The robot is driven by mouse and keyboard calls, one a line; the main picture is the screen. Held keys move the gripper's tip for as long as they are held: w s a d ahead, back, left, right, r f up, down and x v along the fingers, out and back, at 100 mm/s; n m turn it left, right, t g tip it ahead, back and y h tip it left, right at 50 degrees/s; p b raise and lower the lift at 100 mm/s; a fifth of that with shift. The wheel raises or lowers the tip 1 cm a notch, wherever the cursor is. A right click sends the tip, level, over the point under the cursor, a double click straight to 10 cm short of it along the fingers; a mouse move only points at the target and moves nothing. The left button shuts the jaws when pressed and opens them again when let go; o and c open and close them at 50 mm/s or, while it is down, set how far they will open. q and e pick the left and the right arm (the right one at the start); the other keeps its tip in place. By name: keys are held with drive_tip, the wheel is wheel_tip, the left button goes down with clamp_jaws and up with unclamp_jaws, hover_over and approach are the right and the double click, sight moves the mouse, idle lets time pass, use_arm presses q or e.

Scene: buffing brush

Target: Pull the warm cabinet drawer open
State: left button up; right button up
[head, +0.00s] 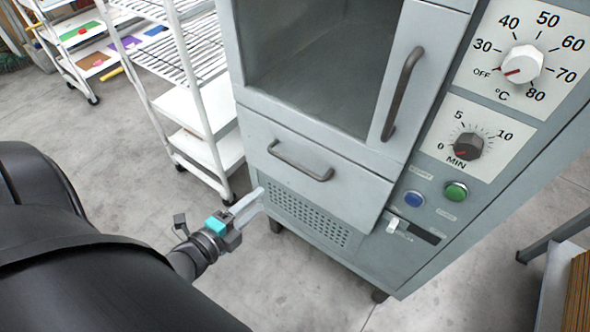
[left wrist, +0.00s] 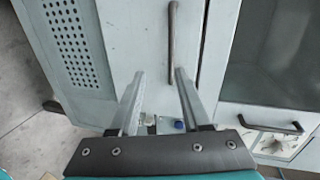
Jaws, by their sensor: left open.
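The warm cabinet (head: 436,220) is a pale grey-green unit. Its drawer (head: 255,138) is below the glass window and looks shut, with a dark bar handle (head: 300,163) on its front. My left gripper (head: 252,200) is low and left of the handle, near the perforated panel. In the left wrist view the open fingers (left wrist: 160,75) point at the drawer front, and the drawer handle (left wrist: 172,35) runs up the picture. Its lower end appears between the fingertips, nearer the right one. I cannot tell whether they touch. My right gripper is not in view.
The cabinet door has its own upright handle (head: 402,95). A temperature dial (head: 522,64), a timer dial (head: 468,146) and blue and green buttons (head: 456,191) are on the right. A white wire rack (head: 190,90) stands left of the cabinet. Floor in front is clear.

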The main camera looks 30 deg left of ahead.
sight(296, 164)
use_arm(q)
drive_tip(key=shift+m+h, duration=0.3)
drive_tip(key=shift+m, duration=0.1)
drive_tip(key=b+x, duration=0.1)
drive_tip(key=x, duration=0.4)
drive_tip(key=r+b+x, duration=0.1)
drive_tip(key=x, duration=0.4)
drive_tip(key=r+b+x, duration=0.1)
drive_tip(key=x, duration=0.4)
drive_tip(key=shift+w+d, duration=0.1)
drive_tip(key=shift+w, duration=0.2)
drive_tip(key=c, duration=0.7)
clamp_jaws()
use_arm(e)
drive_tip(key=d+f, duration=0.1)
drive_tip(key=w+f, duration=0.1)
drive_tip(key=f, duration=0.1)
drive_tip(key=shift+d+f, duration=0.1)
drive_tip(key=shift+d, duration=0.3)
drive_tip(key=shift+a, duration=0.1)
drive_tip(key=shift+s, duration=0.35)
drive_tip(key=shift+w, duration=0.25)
